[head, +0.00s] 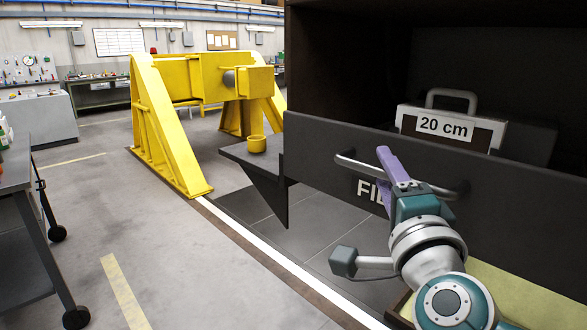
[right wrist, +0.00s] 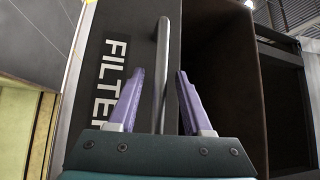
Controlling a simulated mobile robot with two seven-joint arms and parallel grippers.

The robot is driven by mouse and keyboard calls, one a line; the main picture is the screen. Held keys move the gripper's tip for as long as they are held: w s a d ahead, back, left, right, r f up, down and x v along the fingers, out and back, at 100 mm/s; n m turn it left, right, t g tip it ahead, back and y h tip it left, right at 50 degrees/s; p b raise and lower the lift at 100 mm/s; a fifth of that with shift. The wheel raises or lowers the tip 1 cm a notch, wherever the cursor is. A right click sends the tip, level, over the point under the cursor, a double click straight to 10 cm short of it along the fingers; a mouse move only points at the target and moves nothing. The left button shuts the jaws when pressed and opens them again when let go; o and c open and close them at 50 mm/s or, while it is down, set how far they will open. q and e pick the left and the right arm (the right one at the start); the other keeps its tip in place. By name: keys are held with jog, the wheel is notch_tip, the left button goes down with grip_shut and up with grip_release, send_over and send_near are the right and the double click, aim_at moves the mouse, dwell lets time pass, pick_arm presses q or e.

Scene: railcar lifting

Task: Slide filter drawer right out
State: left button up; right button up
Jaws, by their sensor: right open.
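The filter drawer (head: 318,150) has a dark front with white lettering, partly hidden by my right arm in the head view. The lettering reads "FILTER" in the right wrist view, where the drawer front (right wrist: 135,50) stands on its side. A grey bar handle (head: 358,168) runs along the front. My right gripper (head: 390,165) is at this handle with its purple fingers apart. In the right wrist view, the handle (right wrist: 165,45) passes between the spread fingers of the gripper (right wrist: 160,75), with gaps on both sides. My left gripper is not in view.
A case labelled "20 cm" (head: 445,125) with a top handle shows behind the drawer front. A yellow frame (head: 165,130) and a small yellow cup (head: 257,144) on a dark ledge stand left. A wheeled table (head: 20,200) is far left. Open floor (head: 170,240) lies between.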

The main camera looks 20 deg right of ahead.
jog(key=shift+c, duration=0.4)
grip_shut()
dwell(0.9)
